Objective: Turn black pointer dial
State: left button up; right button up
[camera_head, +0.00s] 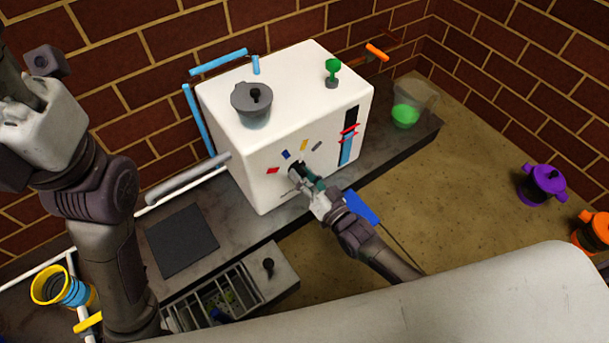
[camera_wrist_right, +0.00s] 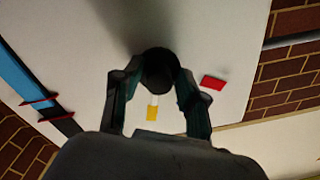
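The black pointer dial (camera_wrist_right: 158,72) is on the front of the white box (camera_head: 225,115). Its dark knob shows between my right gripper's fingers in the right wrist view. A pale pointer tip below it lines up with a yellow mark (camera_wrist_right: 152,113); a red mark (camera_wrist_right: 213,82) lies to the right. In the head view, red, blue, yellow and grey marks arc around the dial. My right gripper (camera_head: 302,174) is at the dial, its fingertips against both sides of the knob. My left gripper (camera_head: 38,95) is raised at far left, away from the box; its fingers are unclear.
A grey lidded pot (camera_head: 252,104) and a green knob (camera_head: 333,70) are on the box top. A red-and-blue gauge (camera_head: 348,135) is on its front right. A jug with green contents (camera_head: 406,115) stands right of the box. A dark square plate (camera_head: 181,240) lies at front left.

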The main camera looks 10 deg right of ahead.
jog(key=shift+o, duration=1)
jog(key=shift+w+a+r, duration=0.2)
jog(key=shift+a, duration=0.15)
jog(key=shift+s+d+f, duration=0.1)
jog(key=shift+d+f, duration=0.05)
jog(key=shift+d, duration=0.1)
jog(key=shift+s+d, duration=0.15)
jog(key=shift+s, duration=0.05)
jog(key=v, duration=1.1)
jog(key=shift+s, duration=0.2)
jog(key=shift+d, duration=0.1)
